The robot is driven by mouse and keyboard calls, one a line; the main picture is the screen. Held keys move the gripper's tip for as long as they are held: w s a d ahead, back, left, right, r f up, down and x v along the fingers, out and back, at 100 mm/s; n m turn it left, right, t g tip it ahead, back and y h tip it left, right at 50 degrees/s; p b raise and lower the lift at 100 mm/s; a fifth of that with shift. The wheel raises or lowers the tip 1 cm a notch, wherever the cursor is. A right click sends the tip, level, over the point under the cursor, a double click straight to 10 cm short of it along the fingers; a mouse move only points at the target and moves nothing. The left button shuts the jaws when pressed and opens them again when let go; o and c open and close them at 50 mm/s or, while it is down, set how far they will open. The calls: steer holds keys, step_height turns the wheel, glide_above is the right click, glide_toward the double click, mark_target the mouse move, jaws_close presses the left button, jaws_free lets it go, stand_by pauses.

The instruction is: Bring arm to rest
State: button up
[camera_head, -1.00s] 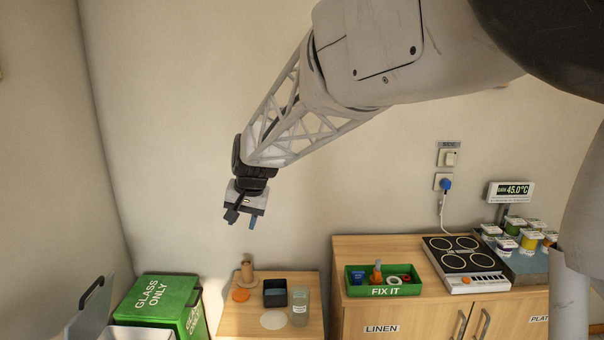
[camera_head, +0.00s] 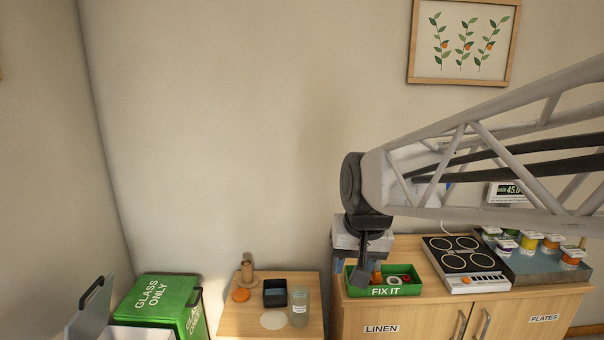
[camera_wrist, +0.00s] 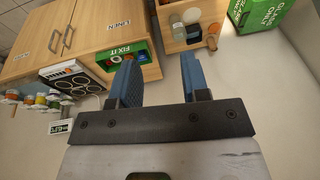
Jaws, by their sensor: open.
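My gripper (camera_head: 350,278) hangs from my arm in front of the linen cabinet in the head view, over the left part of the green FIX IT tray (camera_head: 408,285) in the picture. In the wrist view my gripper (camera_wrist: 160,80) has its two blue fingers spread wide apart with nothing between them. The FIX IT tray (camera_wrist: 138,47) shows there beyond the left finger. No contact with the tray or cabinet can be seen.
The linen cabinet (camera_head: 360,312) carries a hotplate (camera_head: 462,255) and several jars (camera_head: 530,242). A lower table (camera_head: 240,318) holds a black box (camera_head: 275,292) and a glass jar (camera_head: 299,307). A green bin (camera_head: 160,300) stands left.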

steer(key=s+d+f, duration=0.2)
steer(key=s+d, duration=0.2)
steer(key=s, duration=0.4)
steer(key=s+d+f+h, duration=0.1)
steer(key=s+d+f, duration=0.2)
steer(key=s+d, duration=0.2)
steer(key=s, duration=0.3)
steer(key=shift+s+d, duration=0.15)
